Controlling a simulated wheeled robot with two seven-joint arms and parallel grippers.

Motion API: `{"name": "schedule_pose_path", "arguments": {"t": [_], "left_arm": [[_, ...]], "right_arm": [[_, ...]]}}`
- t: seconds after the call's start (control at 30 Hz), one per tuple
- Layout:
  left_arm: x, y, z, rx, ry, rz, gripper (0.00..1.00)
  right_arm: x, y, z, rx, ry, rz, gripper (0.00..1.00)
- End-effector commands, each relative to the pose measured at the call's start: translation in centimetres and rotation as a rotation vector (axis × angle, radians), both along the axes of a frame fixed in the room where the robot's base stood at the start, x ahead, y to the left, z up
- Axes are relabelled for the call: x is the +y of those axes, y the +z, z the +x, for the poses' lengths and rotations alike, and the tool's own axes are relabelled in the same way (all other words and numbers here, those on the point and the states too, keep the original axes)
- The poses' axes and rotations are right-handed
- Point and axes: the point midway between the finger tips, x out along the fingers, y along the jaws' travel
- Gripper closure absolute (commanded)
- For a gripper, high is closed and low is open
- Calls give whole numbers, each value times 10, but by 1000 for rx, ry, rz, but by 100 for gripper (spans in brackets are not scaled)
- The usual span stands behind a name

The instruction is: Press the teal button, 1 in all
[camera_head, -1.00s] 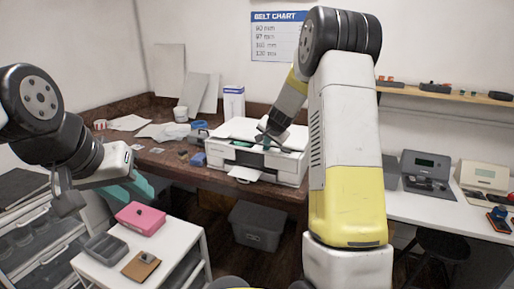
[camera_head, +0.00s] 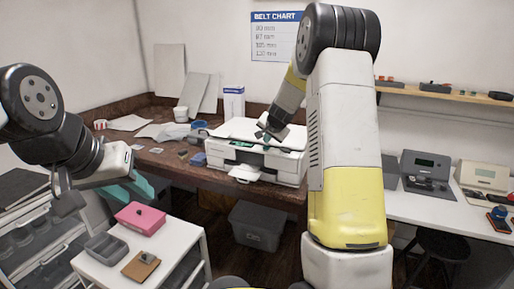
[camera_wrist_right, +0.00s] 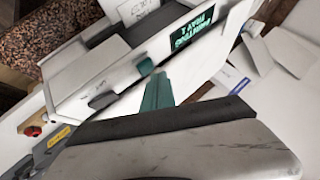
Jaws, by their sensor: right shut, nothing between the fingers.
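The white printer (camera_head: 270,168) stands on the brown workbench. In the right wrist view a small teal square, which looks like the teal button (camera_wrist_right: 146,67), sits on the printer's pale front panel, near a lit green display (camera_wrist_right: 187,38). My right gripper (camera_head: 265,138) is over the printer's front top edge, shut and empty. Its teal fingers (camera_wrist_right: 158,92) show in the wrist view with the tip just beside the teal square. I cannot tell whether they touch.
A pink box (camera_head: 140,218), a grey tray (camera_head: 105,247) and a brown board (camera_head: 141,265) are on the white cart. A red button (camera_wrist_right: 33,131) shows at the left of the wrist view. A grey bin (camera_head: 256,226) stands below the bench.

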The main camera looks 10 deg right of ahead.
Motion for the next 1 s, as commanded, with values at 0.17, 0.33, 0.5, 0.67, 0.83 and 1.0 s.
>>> {"name": "schedule_pose_path", "arguments": {"t": [0.17, 0.33, 0.5, 0.67, 0.83, 1.0], "left_arm": [[0, 0, 0, 0, 0, 0, 64], [0, 0, 0, 0, 0, 0, 64], [0, 0, 0, 0, 0, 0, 64], [0, 0, 0, 0, 0, 0, 64], [0, 0, 0, 0, 0, 0, 64], [0, 0, 0, 0, 0, 0, 64]], "right_arm": [[0, 2, 0, 0, -1, 1, 100], [0, 3, 0, -1, 0, 0, 100], [1, 17, 1, -4, 2, -1, 100], [1, 33, 1, -4, 2, -1, 100], [1, 47, 1, -3, 0, 0, 100], [0, 52, 0, -1, -1, 0, 100]]}}
